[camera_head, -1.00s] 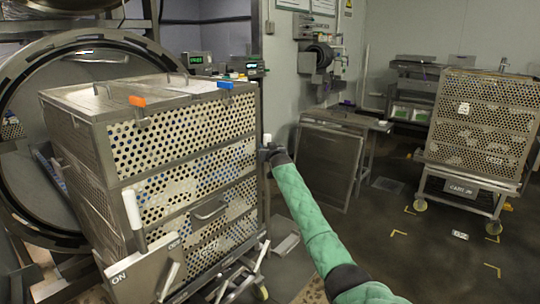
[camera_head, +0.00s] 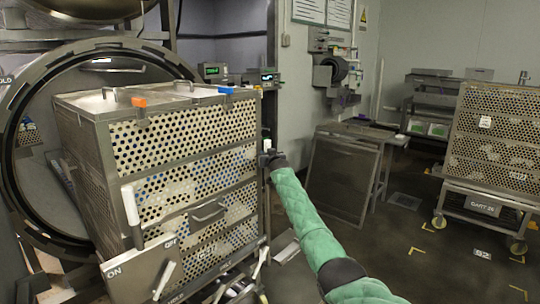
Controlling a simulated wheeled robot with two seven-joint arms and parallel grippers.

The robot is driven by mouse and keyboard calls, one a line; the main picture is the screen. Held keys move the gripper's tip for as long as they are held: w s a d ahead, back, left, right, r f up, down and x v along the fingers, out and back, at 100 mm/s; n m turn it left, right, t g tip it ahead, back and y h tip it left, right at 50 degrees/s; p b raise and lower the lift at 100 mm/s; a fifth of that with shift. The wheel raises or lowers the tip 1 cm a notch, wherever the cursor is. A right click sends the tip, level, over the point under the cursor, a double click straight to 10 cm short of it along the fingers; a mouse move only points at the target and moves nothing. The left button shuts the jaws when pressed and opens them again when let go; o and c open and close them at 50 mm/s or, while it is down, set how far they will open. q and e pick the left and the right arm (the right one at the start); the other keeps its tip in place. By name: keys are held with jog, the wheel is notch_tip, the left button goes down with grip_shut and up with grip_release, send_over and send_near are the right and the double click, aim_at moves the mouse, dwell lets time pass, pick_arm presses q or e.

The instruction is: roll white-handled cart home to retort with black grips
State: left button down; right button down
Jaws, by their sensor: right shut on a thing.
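The near cart (camera_head: 185,150) is a tall perforated metal basket stack with an orange clip (camera_head: 139,102) and a blue clip (camera_head: 226,91) on its top edge. A white handle (camera_head: 130,205) stands upright at its left front corner, with no gripper on it. A second white handle (camera_head: 266,133) shows only as a small tip at the right corner. My right gripper (camera_head: 267,155) is shut on that right handle, which it mostly hides. The round retort (camera_head: 22,110) stands open behind and left of the cart. Its grips cannot be made out. My left gripper is out of view.
Another loaded cart (camera_head: 492,140) stands at the right on yellow-marked floor. A metal panel (camera_head: 339,178) leans against a side table (camera_head: 385,133) in between. A lever box marked ON and OFF (camera_head: 140,272) is at the near cart's lower front.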

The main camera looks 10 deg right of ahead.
jog(key=c, duration=1.2)
grip_release()
jog(key=shift+s+a+f, duration=0.15)
jog(key=shift+a+f, duration=0.1)
jog(key=shift+a, duration=0.2)
jog(key=shift+o, duration=0.5)
jog(key=shift+s+r, duration=0.15)
jog(key=shift+r, duration=0.15)
pick_arm(q)
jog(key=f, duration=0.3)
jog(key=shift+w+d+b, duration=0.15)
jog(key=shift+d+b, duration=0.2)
jog(key=shift+b, duration=0.05)
pick_arm(e)
jog(key=s+d, duration=0.1)
jog(key=s, duration=0.6)
jog(key=shift+s, duration=0.3)
jog(key=shift+d, duration=0.1)
